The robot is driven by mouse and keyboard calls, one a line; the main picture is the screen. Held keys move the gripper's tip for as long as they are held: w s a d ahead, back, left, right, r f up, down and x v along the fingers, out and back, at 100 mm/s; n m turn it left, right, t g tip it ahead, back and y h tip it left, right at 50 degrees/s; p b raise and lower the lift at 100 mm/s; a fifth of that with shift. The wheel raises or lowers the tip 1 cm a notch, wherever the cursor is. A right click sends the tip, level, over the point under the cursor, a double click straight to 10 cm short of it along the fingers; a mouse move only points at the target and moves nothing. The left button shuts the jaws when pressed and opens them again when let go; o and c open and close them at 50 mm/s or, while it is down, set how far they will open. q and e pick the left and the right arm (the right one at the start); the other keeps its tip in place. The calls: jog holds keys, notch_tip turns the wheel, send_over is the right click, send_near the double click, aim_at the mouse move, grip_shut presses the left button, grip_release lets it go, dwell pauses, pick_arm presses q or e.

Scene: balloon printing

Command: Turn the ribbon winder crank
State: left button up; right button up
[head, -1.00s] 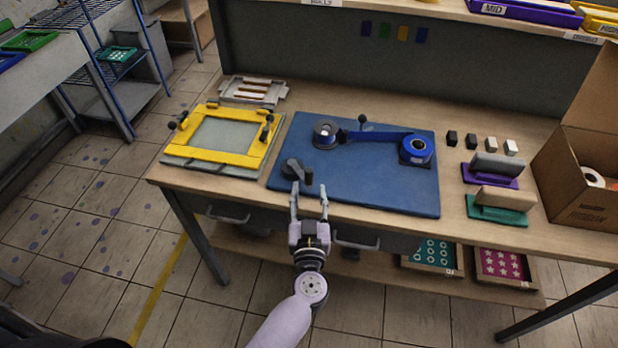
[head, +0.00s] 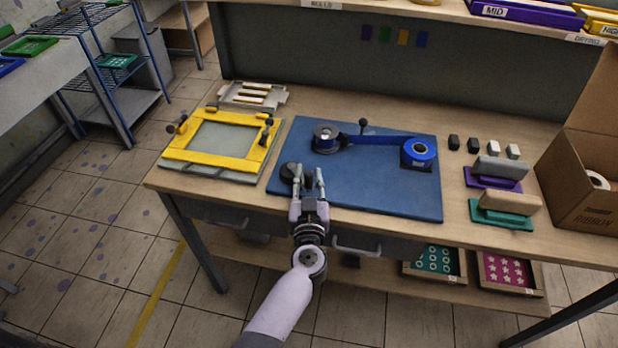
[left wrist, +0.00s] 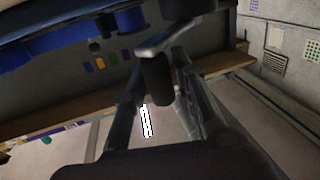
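The ribbon winder is a blue board (head: 380,192) on the bench, with a dark crank (head: 290,172) at its front left. A grey-and-blue reel (head: 326,136) and a blue ribbon roll (head: 418,153) are joined by blue ribbon (head: 375,139). My left gripper (head: 308,172) reaches over the board's front edge, its fingers on either side of the crank's dark handle. In the left wrist view, the handle (left wrist: 158,82) hangs from the grey crank arm (left wrist: 168,38) between the fingers. The fingers look apart, without a clear grip. My right gripper is out of view.
A yellow-framed screen (head: 222,140) lies left of the winder. Purple (head: 494,178) and green (head: 503,216) blocks stand to the right, beside a cardboard box (head: 583,185). Drawer handles (head: 355,249) project from the bench front below my arm.

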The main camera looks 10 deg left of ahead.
pick_arm(q)
grip_shut()
dwell(0.3)
dwell(0.3)
